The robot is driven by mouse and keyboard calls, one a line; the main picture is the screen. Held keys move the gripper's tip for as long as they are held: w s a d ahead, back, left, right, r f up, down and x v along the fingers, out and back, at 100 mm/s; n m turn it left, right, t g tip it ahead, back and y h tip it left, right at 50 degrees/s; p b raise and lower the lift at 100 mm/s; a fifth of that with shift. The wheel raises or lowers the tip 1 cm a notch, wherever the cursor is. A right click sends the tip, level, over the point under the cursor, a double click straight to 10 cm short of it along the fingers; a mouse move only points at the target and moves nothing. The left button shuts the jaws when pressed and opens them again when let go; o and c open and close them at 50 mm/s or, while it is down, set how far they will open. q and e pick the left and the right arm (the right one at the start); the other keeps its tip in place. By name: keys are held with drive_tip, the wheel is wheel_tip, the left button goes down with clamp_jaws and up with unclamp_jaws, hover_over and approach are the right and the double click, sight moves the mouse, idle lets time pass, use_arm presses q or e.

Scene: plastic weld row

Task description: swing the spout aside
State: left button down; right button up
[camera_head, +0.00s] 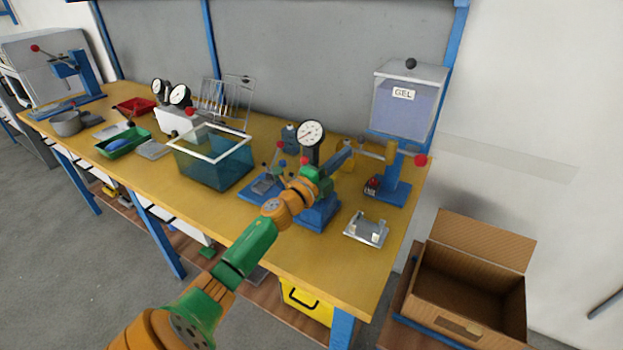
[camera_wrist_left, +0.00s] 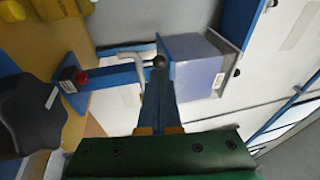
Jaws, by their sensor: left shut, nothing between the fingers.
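The gel dispenser has a clear tank (camera_head: 405,105) labelled GEL on a blue stand (camera_head: 390,192) at the table's right end. Its thin grey spout (camera_head: 373,152) runs sideways below the tank, and a red knob (camera_head: 421,160) is at the right. My left gripper (camera_head: 345,155) is shut and empty, its tip close to the spout's left end. In the left wrist view the shut fingers (camera_wrist_left: 159,85) point toward a dark ball (camera_wrist_left: 159,61), with the pale bent spout (camera_wrist_left: 129,70) beside them. I cannot tell whether they touch. My right gripper is out of view.
A dial gauge (camera_head: 311,133) on a blue stand is close to my left wrist. A metal plate fixture (camera_head: 367,230) lies in front of the dispenser. A blue-green bin (camera_head: 213,165) stands further left. An open cardboard box (camera_head: 470,275) is beyond the table's right edge.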

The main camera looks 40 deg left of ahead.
use_arm(q)
drive_tip(key=s+f+b, duration=0.1)
drive_tip(key=s+f, duration=0.1)
drive_tip(key=s, duration=0.8)
drive_tip(key=shift+s+d, duration=0.2)
drive_tip(key=shift+s, duration=0.05)
